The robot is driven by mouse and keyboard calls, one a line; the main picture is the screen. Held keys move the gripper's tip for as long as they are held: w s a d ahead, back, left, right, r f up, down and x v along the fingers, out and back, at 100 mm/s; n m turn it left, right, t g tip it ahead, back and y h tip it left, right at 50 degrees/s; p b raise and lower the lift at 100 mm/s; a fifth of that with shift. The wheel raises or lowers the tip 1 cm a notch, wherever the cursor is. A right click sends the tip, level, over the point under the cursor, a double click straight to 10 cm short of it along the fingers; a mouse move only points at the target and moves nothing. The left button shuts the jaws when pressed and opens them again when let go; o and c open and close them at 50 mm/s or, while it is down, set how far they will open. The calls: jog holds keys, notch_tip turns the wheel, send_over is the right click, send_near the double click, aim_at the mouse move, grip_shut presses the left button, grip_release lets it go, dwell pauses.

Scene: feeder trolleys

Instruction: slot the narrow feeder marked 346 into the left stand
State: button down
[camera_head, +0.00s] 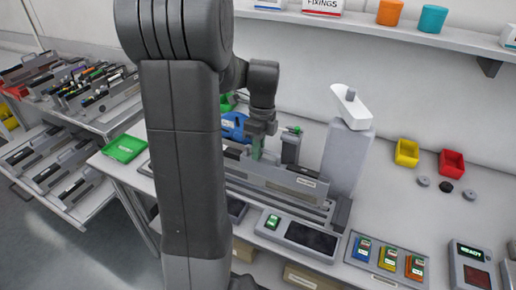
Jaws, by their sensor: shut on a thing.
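My gripper (259,135) points down in the middle of the head view, behind my dark arm. No 346 marking is readable. Below it, a long grey stand (300,184) with a pale label lies on the bench, its left part hidden by my arm. I cannot tell whether the held feeder touches the stand or is in it. A small dark upright part (291,147) with a green top stands just to the right.
A tall grey post (347,155) with a white head rises right of the stand. A blue reel (232,126) is behind my gripper. A trolley (75,90) full of feeders stands at left.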

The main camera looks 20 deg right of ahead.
aim_at(267, 162)
jog(key=shift+f+b, duration=0.4)
jog(key=shift+f, duration=0.4)
dwell(1.2)
jog(key=shift+s+d, duration=1)
jog(key=shift+s, duration=0.1)
dwell(0.6)
jog(key=c, duration=1.4)
grip_release()
jog(key=shift+a+f, duration=0.1)
jog(key=r, duration=0.4)
jog(key=w+d+r, duration=0.1)
jog(key=r, duration=0.4)
jog(key=d+r, duration=0.1)
jog(key=r, duration=0.3)
jog(key=shift+w+r, duration=0.25)
jog(key=shift+r, duration=0.15)
